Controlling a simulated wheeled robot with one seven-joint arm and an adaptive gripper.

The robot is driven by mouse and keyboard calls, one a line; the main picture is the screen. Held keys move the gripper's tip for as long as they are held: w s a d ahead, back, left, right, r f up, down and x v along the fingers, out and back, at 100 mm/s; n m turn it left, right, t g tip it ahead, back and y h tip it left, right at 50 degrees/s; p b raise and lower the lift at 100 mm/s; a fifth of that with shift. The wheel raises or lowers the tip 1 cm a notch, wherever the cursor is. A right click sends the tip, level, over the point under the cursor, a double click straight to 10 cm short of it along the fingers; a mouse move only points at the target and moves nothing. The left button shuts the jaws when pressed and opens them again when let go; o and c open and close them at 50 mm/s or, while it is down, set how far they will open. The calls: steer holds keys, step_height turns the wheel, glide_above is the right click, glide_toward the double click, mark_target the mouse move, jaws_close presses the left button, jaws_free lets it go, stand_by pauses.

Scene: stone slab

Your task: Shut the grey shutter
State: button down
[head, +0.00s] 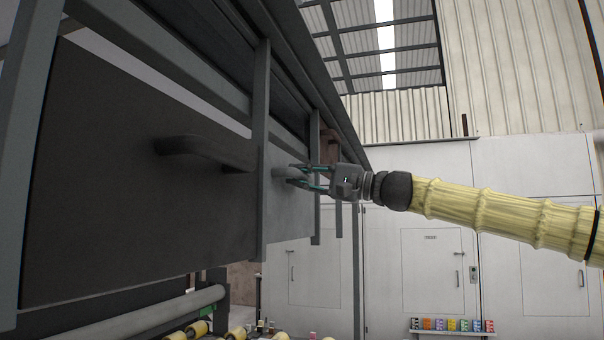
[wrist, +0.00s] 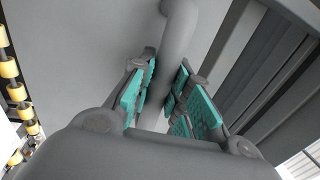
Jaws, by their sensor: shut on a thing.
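The grey shutter (head: 288,217) is a flat light grey panel in a dark metal frame, just right of the head view's middle. It also fills the upper left of the wrist view (wrist: 95,50). Its grey bar handle (wrist: 180,28) runs down between the teal pads of my gripper (wrist: 167,80). In the head view my gripper (head: 292,177) reaches in from the right and is shut on this handle. The handle's lower end is hidden behind the gripper body in the wrist view.
A larger dark panel (head: 110,190) with a dark handle (head: 205,150) stands left of the grey shutter. Frame posts (head: 261,130) stand close beside the gripper. Yellow rollers (head: 237,332) lie below. White doors (head: 430,270) and a shelf of coloured boxes (head: 451,326) are farther back.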

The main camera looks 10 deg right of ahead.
mark_target(283, 186)
step_height(283, 186, down, 2)
steer(key=shift+f+b, duration=0.15)
steer(key=shift+b, duration=0.45)
steer(key=shift+f, duration=0.2)
steer(key=shift+a+f, duration=0.15)
steer(key=shift+f, duration=0.05)
steer(key=c, duration=1.3)
jaws_free()
steer(key=shift+r, duration=0.15)
steer(key=shift+s+d, duration=0.2)
steer(key=shift+d, duration=0.3)
steer(key=v, duration=1.1)
steer(key=shift+d, duration=0.1)
